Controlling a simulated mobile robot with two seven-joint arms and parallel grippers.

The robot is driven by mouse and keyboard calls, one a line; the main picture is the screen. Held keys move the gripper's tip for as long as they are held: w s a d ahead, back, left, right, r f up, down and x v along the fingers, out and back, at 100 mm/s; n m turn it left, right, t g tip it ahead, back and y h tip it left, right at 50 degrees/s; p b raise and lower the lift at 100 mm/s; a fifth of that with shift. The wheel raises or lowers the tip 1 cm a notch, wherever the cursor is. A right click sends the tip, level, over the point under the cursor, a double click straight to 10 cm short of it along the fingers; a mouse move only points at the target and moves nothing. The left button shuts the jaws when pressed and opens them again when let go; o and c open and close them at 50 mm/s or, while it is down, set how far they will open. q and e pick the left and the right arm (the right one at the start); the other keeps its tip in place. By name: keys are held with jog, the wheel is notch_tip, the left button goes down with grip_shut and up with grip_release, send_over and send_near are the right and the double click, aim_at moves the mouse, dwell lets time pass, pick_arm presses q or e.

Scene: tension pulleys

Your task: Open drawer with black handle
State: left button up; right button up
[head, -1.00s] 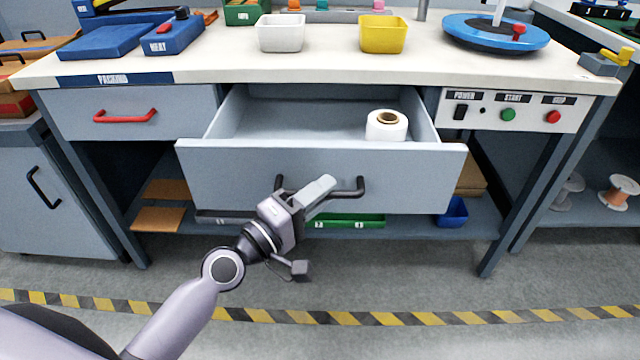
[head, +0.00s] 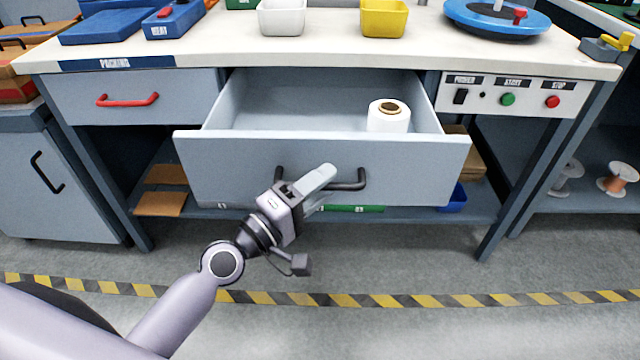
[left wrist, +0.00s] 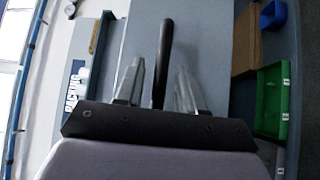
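The drawer (head: 230,170) with the black handle (head: 348,181) is pulled well out from under the bench, and its inside shows. In the left wrist view the black handle (left wrist: 163,50) lies between the two spread fingers (left wrist: 160,72), with gaps on both sides. The left gripper is open around the handle and not clamped on it. My right gripper is in neither view.
A white roll (head: 389,117) stands in the drawer. A red-handled drawer (head: 180,100) on the left is shut. A button panel (head: 512,95) is at the right. A blue bin (head: 453,197) and a green tray (head: 355,208) sit on the lower shelf. The floor in front is clear.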

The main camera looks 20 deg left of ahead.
pick_arm(q)
jog(key=r+b+v, duration=0.1)
jog(key=v, duration=0.6)
jog(key=shift+f+b, duration=0.35)
jog(key=shift+f, duration=0.1)
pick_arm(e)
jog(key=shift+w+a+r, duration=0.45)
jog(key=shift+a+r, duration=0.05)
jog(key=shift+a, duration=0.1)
pick_arm(q)
jog(key=shift+s, duration=0.1)
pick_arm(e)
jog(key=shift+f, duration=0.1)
